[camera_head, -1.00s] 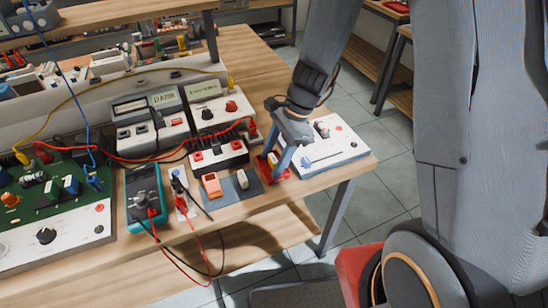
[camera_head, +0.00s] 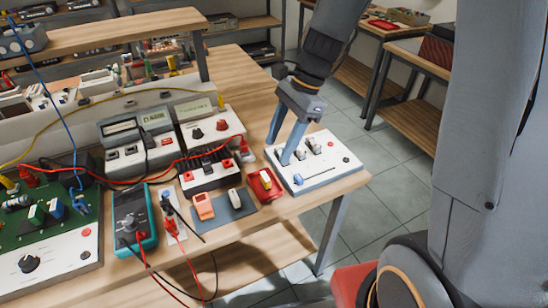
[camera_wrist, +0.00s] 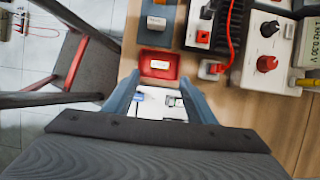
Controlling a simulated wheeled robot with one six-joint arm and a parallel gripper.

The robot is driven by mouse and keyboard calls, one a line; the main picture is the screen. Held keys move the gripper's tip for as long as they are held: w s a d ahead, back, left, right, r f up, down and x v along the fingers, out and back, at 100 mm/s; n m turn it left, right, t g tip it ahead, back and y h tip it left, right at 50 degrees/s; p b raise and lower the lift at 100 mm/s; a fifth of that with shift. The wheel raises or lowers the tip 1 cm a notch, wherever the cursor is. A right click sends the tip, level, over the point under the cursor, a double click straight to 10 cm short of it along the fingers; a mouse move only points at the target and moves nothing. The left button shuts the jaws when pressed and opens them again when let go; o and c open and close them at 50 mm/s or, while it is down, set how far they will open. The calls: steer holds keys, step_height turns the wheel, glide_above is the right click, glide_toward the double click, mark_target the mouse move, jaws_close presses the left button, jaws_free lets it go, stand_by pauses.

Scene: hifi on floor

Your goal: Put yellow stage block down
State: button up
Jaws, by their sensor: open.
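The yellow block (camera_head: 266,182) lies in a small red tray (camera_head: 275,192) near the bench's front edge, left of a white panel. In the wrist view the block (camera_wrist: 160,64) shows a pale top and sits inside the red tray (camera_wrist: 145,71), ahead of the fingers. My gripper (camera_head: 279,150) is open, with nothing between its blue-grey fingers. In the head view it is over the left part of the white panel, apart from the block. In the wrist view my gripper (camera_wrist: 158,78) has its fingers spread toward the tray.
The white panel (camera_head: 322,168) with switches stands right of the tray. A blue-grey mat (camera_head: 222,210) holds an orange block (camera_head: 204,206) and a pale block (camera_head: 234,198). A black-red terminal box (camera_head: 208,172), teal multimeter (camera_head: 135,220) and loose leads crowd the left.

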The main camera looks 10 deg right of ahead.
steer(key=s+d+n+t+h, duration=0.2)
steer(key=s+d+n+h, duration=0.2)
steer(key=s+d+n, duration=0.4)
steer(key=s+n, duration=0.1)
steer(key=n, duration=0.6)
steer(key=shift+d+f, duration=0.3)
steer(key=shift+d, duration=0.05)
